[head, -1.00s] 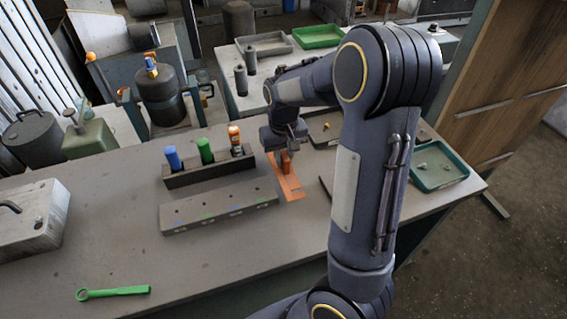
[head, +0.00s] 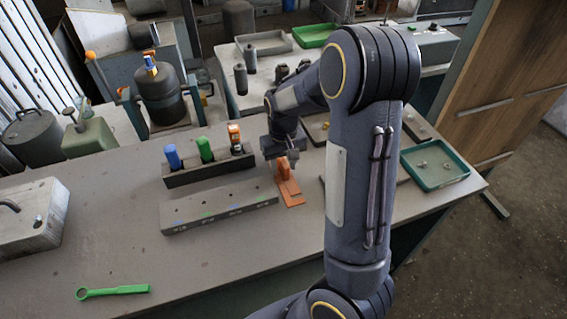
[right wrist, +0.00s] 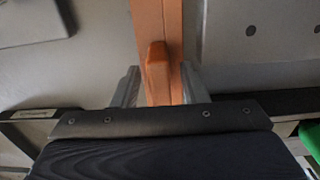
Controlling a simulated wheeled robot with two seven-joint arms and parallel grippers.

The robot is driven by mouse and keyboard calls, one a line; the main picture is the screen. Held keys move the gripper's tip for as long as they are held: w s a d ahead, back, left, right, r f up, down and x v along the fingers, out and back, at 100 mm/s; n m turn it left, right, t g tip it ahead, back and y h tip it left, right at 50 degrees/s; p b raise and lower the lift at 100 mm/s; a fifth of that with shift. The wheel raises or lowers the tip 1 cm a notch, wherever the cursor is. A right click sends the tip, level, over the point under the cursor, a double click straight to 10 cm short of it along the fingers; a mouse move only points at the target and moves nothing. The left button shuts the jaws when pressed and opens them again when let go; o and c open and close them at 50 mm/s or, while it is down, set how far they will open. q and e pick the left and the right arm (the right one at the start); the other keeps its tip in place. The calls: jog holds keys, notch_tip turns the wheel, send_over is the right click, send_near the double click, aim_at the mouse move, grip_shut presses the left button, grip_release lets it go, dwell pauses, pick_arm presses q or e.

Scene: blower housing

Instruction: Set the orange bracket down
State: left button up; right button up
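The orange bracket (head: 290,190) lies on the grey table, to the right of the long grey block, with an upright tab on its flat strip. My right gripper (head: 283,162) is just above and around the tab. In the right wrist view the orange bracket (right wrist: 158,65) runs between the two fingers of the right gripper (right wrist: 160,85). The fingers stand apart, one on each side of the tab, with small gaps, so it looks open. The underside of the bracket is hidden. My left gripper is not in view.
A grey block with holes (head: 218,208) and a dark rack (head: 208,168) with blue, green and orange-topped bottles stand left of the bracket. A green tray (head: 435,165) with small parts is at right. A green wrench (head: 112,291) lies at front left.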

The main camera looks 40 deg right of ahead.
aim_at(283, 161)
notch_tip(283, 161, up, 11)
jog(key=shift+r, duration=0.1)
jog(key=s+a+r+n+t+y, duration=0.1)
jog(key=s+a+t+y, duration=0.1)
jog(key=s+a, duration=0.5)
jog(key=s+a+n+t+y, duration=0.1)
jog(key=s+a+t, duration=0.2)
jog(key=s+a, duration=0.4)
jog(key=shift+s+r+t+y, duration=0.3)
jog(key=shift+s+r+y, duration=0.1)
jog(key=shift+s, duration=2.15)
